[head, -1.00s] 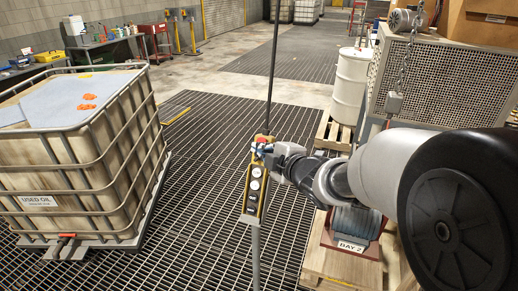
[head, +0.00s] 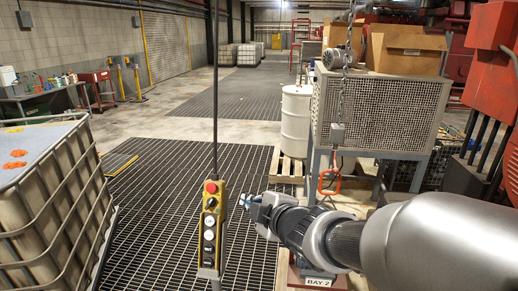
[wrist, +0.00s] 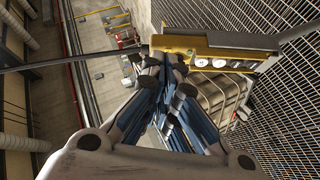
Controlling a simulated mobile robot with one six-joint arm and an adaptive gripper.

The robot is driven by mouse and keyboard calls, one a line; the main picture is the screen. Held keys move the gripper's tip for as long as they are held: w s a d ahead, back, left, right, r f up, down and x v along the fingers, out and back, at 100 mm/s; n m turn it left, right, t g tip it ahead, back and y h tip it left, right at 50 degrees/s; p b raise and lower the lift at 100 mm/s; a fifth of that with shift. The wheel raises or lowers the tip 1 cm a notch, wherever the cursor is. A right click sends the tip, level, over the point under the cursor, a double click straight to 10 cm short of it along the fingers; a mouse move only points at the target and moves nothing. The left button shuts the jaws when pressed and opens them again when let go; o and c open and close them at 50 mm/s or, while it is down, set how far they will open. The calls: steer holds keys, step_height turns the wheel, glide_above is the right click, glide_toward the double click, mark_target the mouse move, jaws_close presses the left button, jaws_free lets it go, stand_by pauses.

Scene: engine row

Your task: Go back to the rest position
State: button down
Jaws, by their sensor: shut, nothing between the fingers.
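My gripper (head: 247,201) is in the middle of the head view, at the end of my arm that reaches in from the lower right. Its fingers are together with nothing between them. It is just right of a yellow pendant control box (head: 210,226) with a red button on top, and a gap shows between them. In the wrist view my gripper (wrist: 168,72) points toward the pendant box (wrist: 215,50), which lies across the view beyond the fingertips.
A caged used-oil tank (head: 48,200) stands at the left.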

steer(key=s+d+f+m+g+h+b, duration=0.1)
steer(key=s+d+f+m+h+b, duration=0.15)
steer(key=s+d+m, duration=0.45)
steer(key=s+d+f+m+g+h+b, duration=0.1)
steer(key=s+d+f+m+h+b, duration=0.2)
steer(key=d, duration=0.7)
steer(key=s+d+f+m+g+b, duration=0.1)
steer(key=s+f+m, duration=0.3)
steer(key=s, duration=0.6)
steer(key=s+d+f+m+g+b, duration=0.1)
steer(key=s+f+m+g, duration=0.3)
steer(key=s, duration=0.6)
steer(key=shift+s+f+m+h+b, duration=0.3)
steer(key=shift+f+m+h+b, duration=0.1)
steer(key=shift+h+b, duration=0.1)
steer(key=c, duration=2.4)
jaws_free()
